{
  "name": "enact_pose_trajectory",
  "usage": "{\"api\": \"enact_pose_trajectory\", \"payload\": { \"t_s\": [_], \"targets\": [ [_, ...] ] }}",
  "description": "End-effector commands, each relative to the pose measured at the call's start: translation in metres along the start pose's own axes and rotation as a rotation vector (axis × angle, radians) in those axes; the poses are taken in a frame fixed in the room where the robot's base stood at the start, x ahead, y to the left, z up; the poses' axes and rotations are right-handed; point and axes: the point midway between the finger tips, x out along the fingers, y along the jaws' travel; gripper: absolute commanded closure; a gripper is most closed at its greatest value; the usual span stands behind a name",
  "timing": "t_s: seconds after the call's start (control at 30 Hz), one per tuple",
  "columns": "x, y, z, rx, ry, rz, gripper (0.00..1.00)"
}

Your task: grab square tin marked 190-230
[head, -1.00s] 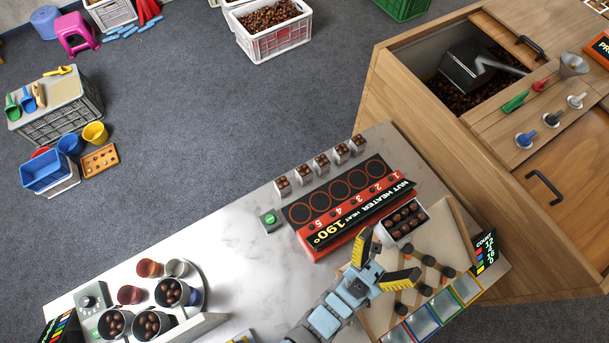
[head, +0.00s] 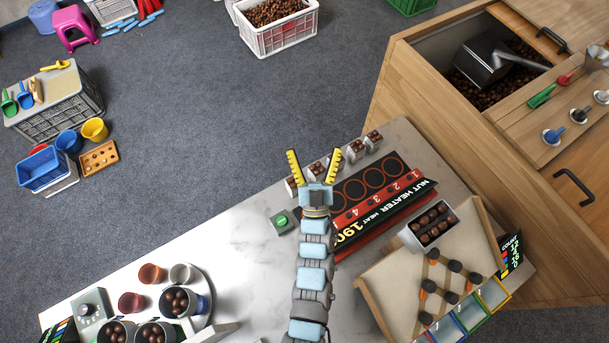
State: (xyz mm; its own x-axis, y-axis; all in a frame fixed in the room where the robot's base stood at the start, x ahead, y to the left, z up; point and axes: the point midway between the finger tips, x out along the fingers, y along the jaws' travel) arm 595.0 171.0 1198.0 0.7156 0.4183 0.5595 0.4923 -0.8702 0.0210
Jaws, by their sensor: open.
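Several small square tins holding brown nuts stand in a row behind the nut heater. One tin (head: 373,138) is at the right end and another (head: 355,150) is beside it. The others are partly hidden by my gripper. No 190-230 marking is legible on any tin, so I cannot tell which one bears it. My gripper (head: 313,158) is open with yellow fingers spread, over the left part of the row.
The black-and-red nut heater (head: 385,210) lies right of my arm, its left part covered. A green-buttoned box (head: 281,222) sits left of my wrist. Cups crowd a round tray (head: 207,312).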

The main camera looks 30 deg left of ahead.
Motion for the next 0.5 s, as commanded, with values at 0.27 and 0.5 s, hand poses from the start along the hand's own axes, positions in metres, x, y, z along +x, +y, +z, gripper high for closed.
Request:
{"api": "enact_pose_trajectory", "payload": {
  "t_s": [0.27,0.5],
  "targets": [
    [0.004,-0.055,0.135,0.09,-0.366,-0.075,0.11],
    [-0.007,-0.086,0.223,0.096,-0.643,-0.048,0.11]
  ]
}}
